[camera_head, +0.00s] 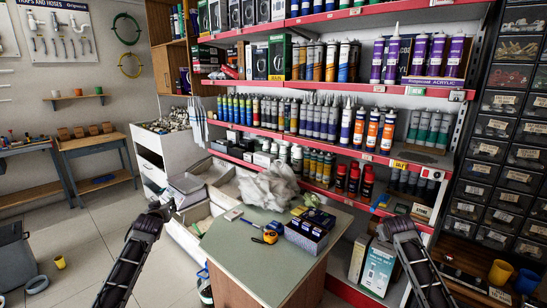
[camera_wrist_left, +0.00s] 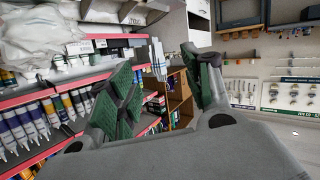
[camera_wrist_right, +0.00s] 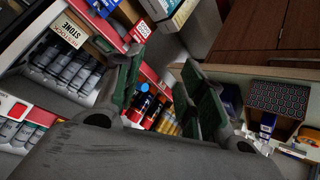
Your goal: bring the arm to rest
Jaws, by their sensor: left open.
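My left gripper (camera_head: 160,200) is at the end of the left arm, left of the green-topped counter. In the left wrist view its green-padded fingers (camera_wrist_left: 165,85) stand wide apart with nothing between them. My right arm comes up at the lower right of the head view, right of the counter, and its gripper end is hard to make out there. In the right wrist view the right gripper's fingers (camera_wrist_right: 160,85) are apart and hold nothing; shelf goods show behind the gap.
The counter (camera_head: 245,262) stands between my arms, bearing a yellow tape measure (camera_head: 266,236) and a dark box of packets (camera_head: 307,232). Red-edged shelves of cartridges fill the back. A parts-drawer cabinet (camera_head: 490,150) stands right. Open floor (camera_head: 95,235) lies left, with a yellow cup (camera_head: 60,262).

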